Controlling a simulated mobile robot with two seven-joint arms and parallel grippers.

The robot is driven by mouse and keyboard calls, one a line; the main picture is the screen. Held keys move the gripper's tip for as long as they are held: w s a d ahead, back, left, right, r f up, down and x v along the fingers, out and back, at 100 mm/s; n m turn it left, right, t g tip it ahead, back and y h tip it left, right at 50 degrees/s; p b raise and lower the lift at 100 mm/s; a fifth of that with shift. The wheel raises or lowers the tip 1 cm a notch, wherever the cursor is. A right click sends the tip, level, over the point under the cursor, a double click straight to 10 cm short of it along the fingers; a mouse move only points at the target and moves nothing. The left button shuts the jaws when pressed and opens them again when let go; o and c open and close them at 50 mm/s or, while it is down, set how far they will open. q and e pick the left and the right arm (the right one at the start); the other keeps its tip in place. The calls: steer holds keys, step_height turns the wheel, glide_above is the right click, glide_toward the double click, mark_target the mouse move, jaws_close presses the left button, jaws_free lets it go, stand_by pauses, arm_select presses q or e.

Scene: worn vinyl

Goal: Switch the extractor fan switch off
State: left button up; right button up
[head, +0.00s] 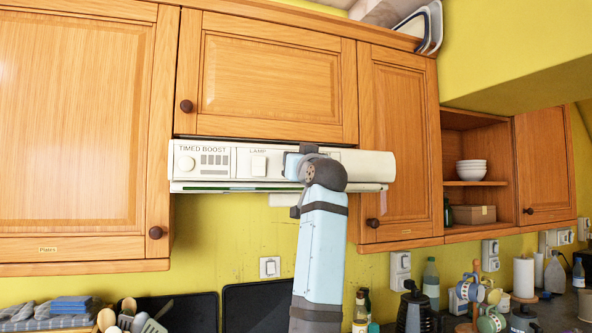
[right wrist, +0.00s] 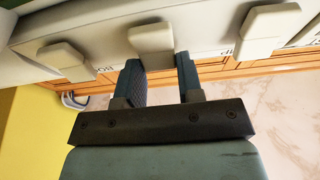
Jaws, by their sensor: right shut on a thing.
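The cooker hood (head: 215,160) is a long white panel under the wall cupboards. It bears a round knob under "TIMED BOOST" and a rocker switch (head: 258,165) under "LAMP". My right gripper (head: 297,165) is at the panel just right of the lamp switch and hides what it holds there. In the right wrist view my right gripper (right wrist: 158,66) has one finger on each side of the middle rocker switch (right wrist: 151,40) and is shut on it. That switch's label is only partly visible, and its position is unclear. My left gripper is not in view.
In the right wrist view, other switches stand on either side, one at left (right wrist: 66,60) and one at right (right wrist: 268,28). Wooden cupboards (head: 270,80) rise just above the hood. Below are a worktop with utensils (head: 130,315), bottles and a mug stand.

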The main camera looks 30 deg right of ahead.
steer(key=shift+f+t, duration=0.1)
steer(key=shift+t, duration=0.3)
steer(key=o, duration=0.9)
steer(key=shift+o, duration=0.2)
steer(key=shift+s, duration=0.1)
steer(key=b+v, duration=0.2)
steer(key=v, duration=1.1)
steer(key=shift+s+b, duration=0.35)
steer(key=shift+a+f, duration=0.1)
steer(key=shift+f, duration=0.05)
